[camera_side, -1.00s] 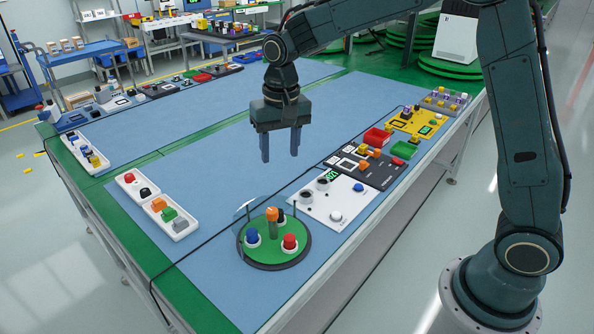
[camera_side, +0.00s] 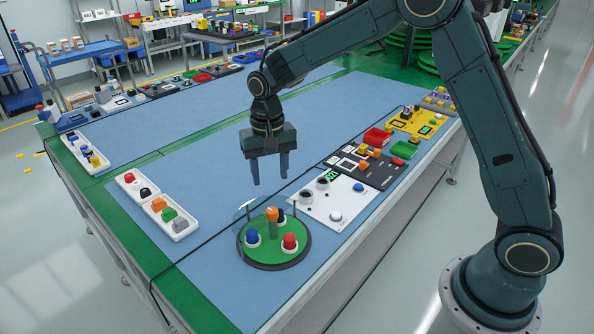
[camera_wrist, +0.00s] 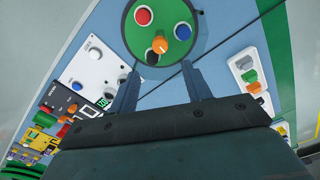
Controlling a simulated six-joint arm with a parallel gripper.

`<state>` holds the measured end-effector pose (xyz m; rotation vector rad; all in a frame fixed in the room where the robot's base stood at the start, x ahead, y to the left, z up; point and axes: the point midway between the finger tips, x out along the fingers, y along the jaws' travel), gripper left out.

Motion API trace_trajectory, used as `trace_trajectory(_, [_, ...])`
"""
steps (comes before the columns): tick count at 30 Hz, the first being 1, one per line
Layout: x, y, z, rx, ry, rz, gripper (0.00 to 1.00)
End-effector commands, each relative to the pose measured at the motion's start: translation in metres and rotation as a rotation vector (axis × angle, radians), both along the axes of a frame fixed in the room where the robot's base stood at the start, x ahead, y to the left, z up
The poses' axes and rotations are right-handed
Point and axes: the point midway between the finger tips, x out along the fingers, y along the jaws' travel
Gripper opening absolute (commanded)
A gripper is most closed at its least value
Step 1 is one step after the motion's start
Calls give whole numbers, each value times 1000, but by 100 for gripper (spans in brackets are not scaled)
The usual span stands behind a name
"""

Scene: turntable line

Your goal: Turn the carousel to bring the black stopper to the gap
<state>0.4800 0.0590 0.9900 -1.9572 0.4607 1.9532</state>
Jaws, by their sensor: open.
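The green carousel (camera_side: 272,258) is a round turntable near the front of the blue mat. An orange-topped post (camera_side: 272,222) rises from it. A blue stopper (camera_side: 252,236) and a red stopper (camera_side: 290,242) stand on it. The black stopper (camera_side: 281,215) is at its back, partly hidden by the post; it shows below the orange knob in the wrist view (camera_wrist: 152,59). A clear guard (camera_side: 243,212) stands at the carousel's back left. My gripper (camera_side: 270,182) is open and empty, above the mat behind the carousel, pointing down, touching nothing.
A white panel (camera_side: 335,208) with black sockets and a white button lies right of the carousel. White trays (camera_side: 172,222) with coloured pieces lie to the left. A black cable crosses the mat.

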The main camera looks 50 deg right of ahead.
Motion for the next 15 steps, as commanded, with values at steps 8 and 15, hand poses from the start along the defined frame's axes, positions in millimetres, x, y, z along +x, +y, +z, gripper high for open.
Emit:
trace_trajectory(8, [-1,0,-44,0,4,0,49])
trace_trajectory(15, [0,1,-79,-1,3,1,49])
